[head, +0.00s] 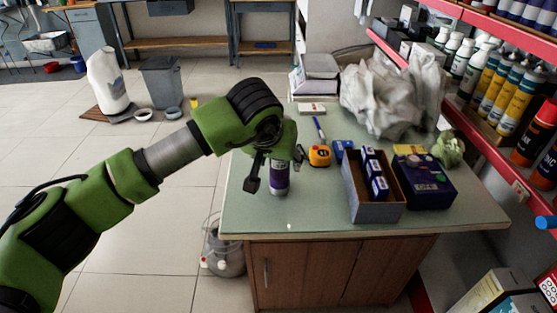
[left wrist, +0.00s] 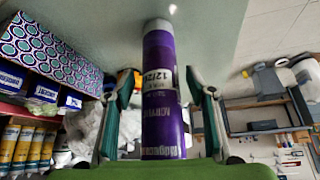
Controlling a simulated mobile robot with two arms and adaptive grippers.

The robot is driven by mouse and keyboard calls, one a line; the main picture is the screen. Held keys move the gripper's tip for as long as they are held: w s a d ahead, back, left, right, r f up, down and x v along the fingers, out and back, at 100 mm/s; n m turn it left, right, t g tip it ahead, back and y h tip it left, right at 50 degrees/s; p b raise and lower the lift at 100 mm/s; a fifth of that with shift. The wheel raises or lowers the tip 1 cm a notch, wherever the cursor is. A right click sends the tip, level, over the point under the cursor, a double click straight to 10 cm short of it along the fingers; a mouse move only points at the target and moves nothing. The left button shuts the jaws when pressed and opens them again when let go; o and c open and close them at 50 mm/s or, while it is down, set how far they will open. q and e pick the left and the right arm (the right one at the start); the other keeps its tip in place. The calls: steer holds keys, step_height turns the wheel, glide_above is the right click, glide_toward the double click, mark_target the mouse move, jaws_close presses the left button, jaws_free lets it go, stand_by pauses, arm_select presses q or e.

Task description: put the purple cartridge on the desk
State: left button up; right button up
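The purple cartridge (head: 279,179) with a white label stands upright on the pale green glass top of the desk (head: 300,222), near its left edge. My left gripper (head: 274,172) is above and around it, its fingers spread wide. In the left wrist view the cartridge (left wrist: 162,90) lies between the two fingers (left wrist: 163,85), with a gap visible on each side. Its far end appears to rest on the desk surface. The cartridge's upper part is hidden by the gripper in the head view. My right gripper is not in view.
Right of the cartridge are an orange tape measure (head: 319,156), a blue marker (head: 319,128) and an open box (head: 377,212) with small blue boxes. A dark blue box (head: 428,184) and crumpled plastic (head: 385,95) lie beyond. A bucket (head: 224,258) stands on the floor left of the desk.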

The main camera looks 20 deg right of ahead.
arm_select(q)
steer(key=shift+r, duration=0.1)
steer(key=v, duration=1.2)
steer(key=shift+p, duration=0.3)
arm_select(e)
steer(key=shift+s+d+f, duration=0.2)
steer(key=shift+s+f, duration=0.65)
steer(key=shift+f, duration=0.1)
